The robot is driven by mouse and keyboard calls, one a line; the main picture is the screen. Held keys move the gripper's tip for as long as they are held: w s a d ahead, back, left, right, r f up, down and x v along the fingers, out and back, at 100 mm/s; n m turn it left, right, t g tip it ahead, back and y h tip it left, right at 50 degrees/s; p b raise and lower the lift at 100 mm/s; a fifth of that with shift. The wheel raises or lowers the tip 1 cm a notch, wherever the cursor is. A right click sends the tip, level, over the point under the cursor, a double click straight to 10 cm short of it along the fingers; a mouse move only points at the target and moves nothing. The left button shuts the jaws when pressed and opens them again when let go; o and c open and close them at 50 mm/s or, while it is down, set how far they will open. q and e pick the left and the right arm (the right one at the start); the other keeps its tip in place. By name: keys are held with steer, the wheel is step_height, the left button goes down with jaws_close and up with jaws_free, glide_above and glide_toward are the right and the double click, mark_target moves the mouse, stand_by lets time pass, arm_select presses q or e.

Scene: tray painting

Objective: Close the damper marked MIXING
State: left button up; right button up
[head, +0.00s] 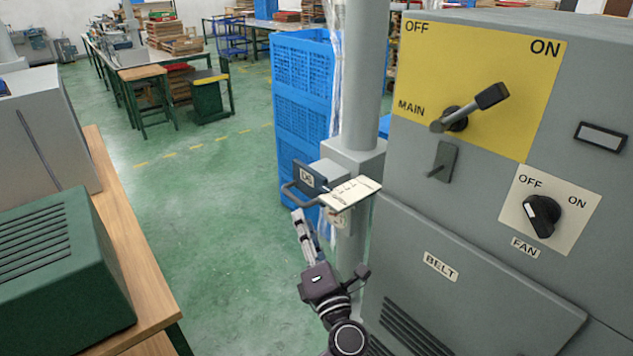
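No label reading MIXING can be made out. A grey box (352,160) on an upright grey pipe carries a dark plate (309,178) with a partly readable label, a dark bent handle (291,197) and a cream plate (352,194) with small marks. Whether this is the MIXING damper I cannot tell.
A large grey cabinet (480,215) on the right bears the MAIN lever (470,108), the FAN knob (542,214) and a BELT panel. Blue crates (300,90) stand behind the pipe. A wooden bench (125,235) with a green machine (58,275) is on the left. Green floor between is clear.

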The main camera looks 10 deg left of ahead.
mark_target(291, 194)
arm_select(q)
steer(key=shift+n+y, duration=0.3)
steer(key=shift+n, duration=0.4)
steer(key=w+a+r+p, duration=0.1)
steer(key=w+a+r, duration=0.1)
steer(key=a+r, duration=0.1)
steer(key=shift+w+r+p, duration=0.1)
steer(key=shift+w+p, duration=0.15)
steer(key=shift+p, duration=0.15)
steer(key=shift+w+a+p, duration=0.2)
steer(key=shift+w+a, duration=0.1)
steer(key=shift+w, duration=0.3)
steer(key=shift+w+a+p, duration=0.15)
steer(key=shift+w+a, duration=0.1)
steer(key=shift+w, duration=0.3)
steer(key=shift+w+a+r, duration=0.1)
steer(key=shift+w+a, duration=0.2)
steer(key=shift+w, duration=0.15)
steer(key=shift+c, duration=0.9)
jaws_close()
arm_select(e)
steer(key=shift+s+r, duration=0.45)
steer(key=shift+r, duration=0.25)
steer(key=shift+s+r, duration=0.4)
steer(key=shift+r, duration=0.3)
